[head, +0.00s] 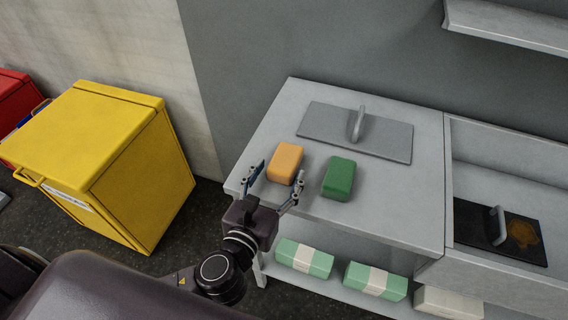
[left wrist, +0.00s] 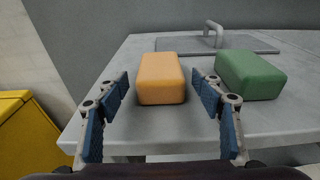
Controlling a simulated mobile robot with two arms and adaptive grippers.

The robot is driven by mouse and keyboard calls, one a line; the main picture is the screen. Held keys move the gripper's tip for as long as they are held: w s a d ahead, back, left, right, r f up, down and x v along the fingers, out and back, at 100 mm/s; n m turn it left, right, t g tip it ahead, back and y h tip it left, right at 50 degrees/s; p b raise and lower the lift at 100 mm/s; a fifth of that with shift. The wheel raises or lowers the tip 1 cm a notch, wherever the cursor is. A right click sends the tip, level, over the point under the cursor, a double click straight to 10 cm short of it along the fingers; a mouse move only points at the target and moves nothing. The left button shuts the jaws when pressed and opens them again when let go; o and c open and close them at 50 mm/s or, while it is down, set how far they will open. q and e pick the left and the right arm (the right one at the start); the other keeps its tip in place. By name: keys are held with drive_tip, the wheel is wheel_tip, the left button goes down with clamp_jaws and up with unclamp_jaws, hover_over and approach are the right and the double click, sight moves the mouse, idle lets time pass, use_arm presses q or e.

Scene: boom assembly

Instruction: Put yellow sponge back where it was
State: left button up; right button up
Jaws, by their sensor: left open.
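The yellow sponge (head: 285,163) is an orange-yellow block lying on the grey table top near its left edge. My left gripper (head: 274,183) is open at the table's front left corner, its fingers pointing at the sponge. In the left wrist view the sponge (left wrist: 162,78) lies between and just ahead of the two open fingers (left wrist: 158,95), with gaps on both sides. A green sponge (head: 339,178) lies just right of it and also shows in the left wrist view (left wrist: 250,75). My right gripper is not in view.
A grey plate with a handle (head: 357,132) lies behind the sponges on the table (head: 405,205). Several wrapped green and white packs (head: 304,258) sit on the shelf below. A yellow bin (head: 110,165) stands left. A black plate with a handle (head: 485,232) lies right.

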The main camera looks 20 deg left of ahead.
use_arm(q)
drive_tip(key=s, duration=0.5)
drive_tip(key=s+r+b, duration=0.1)
drive_tip(key=s, duration=0.1)
drive_tip(key=shift+s+a+r, duration=0.1)
drive_tip(key=shift+s+a, duration=0.05)
idle(0.3)
